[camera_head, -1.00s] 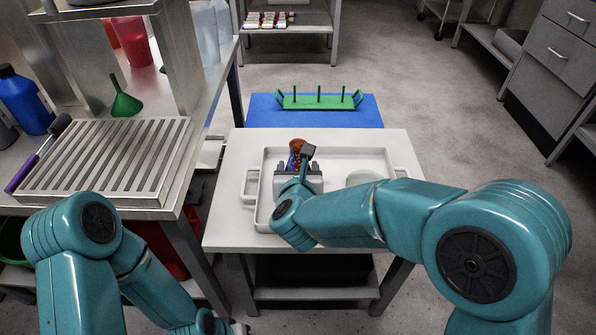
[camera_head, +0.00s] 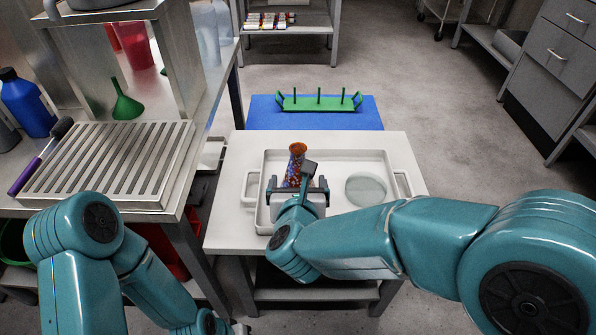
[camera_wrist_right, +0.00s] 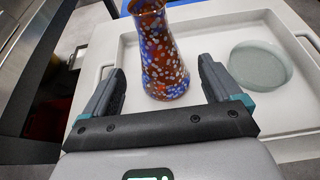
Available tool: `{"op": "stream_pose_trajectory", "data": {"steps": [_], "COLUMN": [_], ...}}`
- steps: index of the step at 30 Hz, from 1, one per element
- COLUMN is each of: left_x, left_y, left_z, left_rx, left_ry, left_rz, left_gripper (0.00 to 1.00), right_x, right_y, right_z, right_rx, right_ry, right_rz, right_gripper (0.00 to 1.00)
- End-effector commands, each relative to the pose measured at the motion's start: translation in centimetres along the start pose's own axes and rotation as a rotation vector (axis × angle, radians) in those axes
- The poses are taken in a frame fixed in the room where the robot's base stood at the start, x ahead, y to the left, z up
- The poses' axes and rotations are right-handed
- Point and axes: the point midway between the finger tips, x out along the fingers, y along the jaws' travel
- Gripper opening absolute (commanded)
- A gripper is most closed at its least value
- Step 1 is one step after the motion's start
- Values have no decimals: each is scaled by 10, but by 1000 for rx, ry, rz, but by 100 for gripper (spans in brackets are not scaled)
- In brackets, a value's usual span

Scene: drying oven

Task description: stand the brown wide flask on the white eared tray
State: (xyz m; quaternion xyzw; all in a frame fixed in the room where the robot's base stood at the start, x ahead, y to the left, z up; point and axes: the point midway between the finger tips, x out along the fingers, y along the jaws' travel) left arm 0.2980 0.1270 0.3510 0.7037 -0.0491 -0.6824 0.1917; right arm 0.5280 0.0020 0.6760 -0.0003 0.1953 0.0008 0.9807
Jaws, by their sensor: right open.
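The brown wide flask (camera_head: 295,166), speckled with blue and white, stands upright on the white eared tray (camera_head: 340,158), in its left half. The flask also shows in the right wrist view (camera_wrist_right: 162,60), with its base on the tray floor (camera_wrist_right: 213,48). My right gripper (camera_head: 299,186) is open just in front of the flask. In the right wrist view its two fingers (camera_wrist_right: 160,88) are spread to either side of the flask's base, with a gap on both sides. My left arm is at the lower left, and its gripper is not clearly visible.
A round glass dish (camera_head: 366,189) lies on the tray's right half. The tray is on a white table (camera_head: 232,232). A green rack with pegs (camera_head: 320,103) stands on a blue surface behind. A metal bench with a slatted rack (camera_head: 105,160) is at the left.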

Motion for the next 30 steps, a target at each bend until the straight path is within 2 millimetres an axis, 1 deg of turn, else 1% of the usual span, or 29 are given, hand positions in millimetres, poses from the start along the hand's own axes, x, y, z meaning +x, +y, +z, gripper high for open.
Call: {"op": "stream_pose_trajectory", "data": {"steps": [1, 3, 6, 9, 13, 30], "left_x": [-3, -5, -6, -7, -7, -7], "left_y": [2, 2, 4, 4, 4, 4], "left_z": [1, 1, 2, 2, 2, 2], "left_rx": [2, 3, 5, 6, 6, 6], "left_ry": [-2, -3, -5, -6, -6, -6], "left_rz": [0, 0, 1, 1, 1, 1], "left_gripper": [43, 43, 43, 43, 43, 43], "right_x": [-14, -28, -44, -53, -58, -57], "right_y": [1, 1, 1, 0, 0, 0], "right_z": [3, 2, 2, 1, 0, 0], "right_rx": [-2, -1, 0, 0, 0, 0], "right_ry": [-1, -1, -1, -1, 0, 0], "right_rz": [4, 2, 2, 0, -1, -1], "right_gripper": [91, 91, 91, 91, 91, 91]}}
